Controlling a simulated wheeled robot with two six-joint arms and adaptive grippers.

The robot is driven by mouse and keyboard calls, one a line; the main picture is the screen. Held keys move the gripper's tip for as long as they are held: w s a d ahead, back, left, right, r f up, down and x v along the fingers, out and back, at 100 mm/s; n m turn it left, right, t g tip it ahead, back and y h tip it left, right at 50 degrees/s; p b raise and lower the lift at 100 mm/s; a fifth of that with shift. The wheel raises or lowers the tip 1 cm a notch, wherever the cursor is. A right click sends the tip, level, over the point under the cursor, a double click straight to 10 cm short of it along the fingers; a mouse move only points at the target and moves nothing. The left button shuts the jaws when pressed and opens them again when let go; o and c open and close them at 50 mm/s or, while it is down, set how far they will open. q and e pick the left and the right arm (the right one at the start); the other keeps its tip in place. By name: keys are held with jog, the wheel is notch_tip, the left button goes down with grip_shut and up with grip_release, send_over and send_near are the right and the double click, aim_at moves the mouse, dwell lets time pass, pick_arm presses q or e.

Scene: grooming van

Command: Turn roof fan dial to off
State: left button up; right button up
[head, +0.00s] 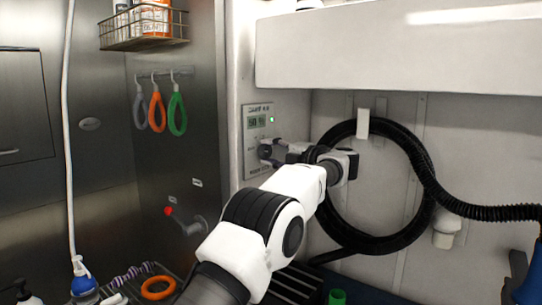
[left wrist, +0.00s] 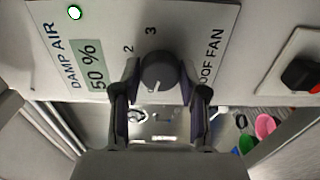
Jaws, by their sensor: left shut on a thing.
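The roof fan dial (left wrist: 160,72) is a dark grey round knob on a light control panel (left wrist: 215,15). The figures 2 and 3 and the words ROOF FAN show around it; other marks are hidden by the fingers. My left gripper (left wrist: 160,88) has one finger on each side of the dial and is shut on it. In the head view the panel (head: 257,112) is on the wall at centre, with my left gripper (head: 270,152) against its lower part. The dial's pointer setting cannot be read clearly. My right gripper is not in view.
A coiled black hose (head: 335,235) hangs right of the panel, behind my left arm. A white cabinet (head: 400,45) juts out above. Coloured loops (head: 157,110) hang on hooks at left, below a wire basket (head: 145,43). A red-handled tap (head: 185,222) sticks out lower left.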

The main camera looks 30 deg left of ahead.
pick_arm(q)
jog(key=shift+r, duration=0.3)
jog(key=o, duration=1.1)
jog(key=shift+w+a+f, duration=0.1)
jog(key=shift+a, duration=0.05)
jog(key=shift+a+f, duration=0.1)
jog(key=shift+f, duration=0.05)
jog(key=d, duration=1.2)
jog(key=shift+s, duration=0.4)
jog(key=shift+f, duration=0.1)
